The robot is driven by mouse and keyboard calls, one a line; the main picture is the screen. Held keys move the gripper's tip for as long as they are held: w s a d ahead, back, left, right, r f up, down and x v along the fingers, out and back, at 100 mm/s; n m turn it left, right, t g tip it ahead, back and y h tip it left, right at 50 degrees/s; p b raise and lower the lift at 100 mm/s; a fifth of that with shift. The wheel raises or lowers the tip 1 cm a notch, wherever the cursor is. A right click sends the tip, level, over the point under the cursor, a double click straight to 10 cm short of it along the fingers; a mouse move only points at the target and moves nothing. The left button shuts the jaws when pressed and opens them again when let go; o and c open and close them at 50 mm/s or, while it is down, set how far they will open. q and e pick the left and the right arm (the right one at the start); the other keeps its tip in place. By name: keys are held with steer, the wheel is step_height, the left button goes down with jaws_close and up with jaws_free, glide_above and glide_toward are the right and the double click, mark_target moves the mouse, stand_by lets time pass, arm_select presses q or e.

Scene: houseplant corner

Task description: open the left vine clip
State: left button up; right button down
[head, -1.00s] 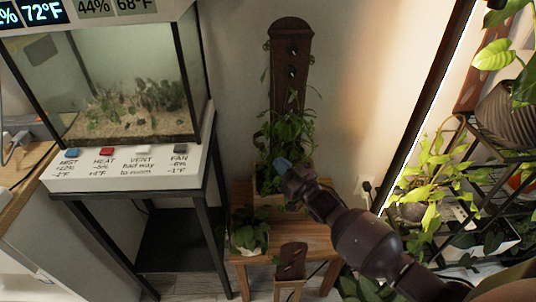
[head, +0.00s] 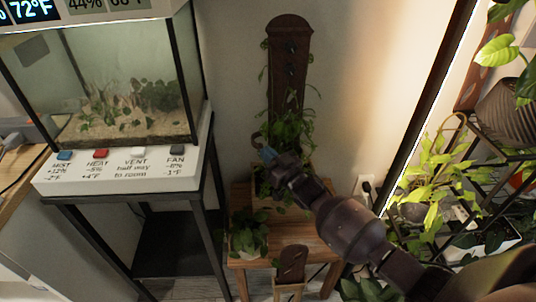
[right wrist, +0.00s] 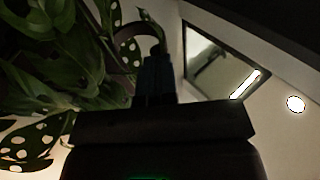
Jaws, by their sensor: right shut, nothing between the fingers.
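A dark brown backboard (head: 289,60) with several dark fittings stands behind a leafy vine (head: 290,132) in a planter on a wooden stand. A small curved brown piece, seemingly the left vine clip (head: 256,139), sticks out at the board's left side. Whether it is open or shut is too small to tell. My right gripper (head: 268,154) is shut and empty, its blue fingertips just below and right of that piece. In the right wrist view, the shut fingers (right wrist: 154,75) point at a leaf stem and a curved brown band (right wrist: 122,38). My left gripper is not in view.
A glass terrarium (head: 125,90) with labelled switches stands on a black frame at left. A small potted plant (head: 248,235) sits on the wooden stand (head: 310,245). A plant shelf with leafy pots (head: 510,110) fills the right side. Bare wall lies left of the board.

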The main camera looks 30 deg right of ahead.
steer(key=shift+w+a+m+h, duration=0.2)
steer(key=shift+a+m+h, duration=0.25)
steer(key=shift+h, duration=0.35)
steer(key=shift+w+a+r+m+t+h+p, duration=0.15)
steer(key=shift+w+a+m+h+p, duration=0.1)
steer(key=shift+m+h, duration=0.35)
steer(key=shift+w+a+f+m+t+h+p, duration=0.1)
steer(key=shift+w+a+m+t+h+p, duration=0.2)
steer(key=shift+h, duration=0.5)
steer(key=w+a+m+h, duration=0.1)
steer(key=w+a+h, duration=0.1)
steer(key=w, duration=0.4)
steer(key=shift+w+a+g+h+b, duration=0.25)
steer(key=shift+g+h+b, duration=0.1)
steer(key=shift+h+b, duration=0.05)
steer(key=shift+m, duration=0.25)
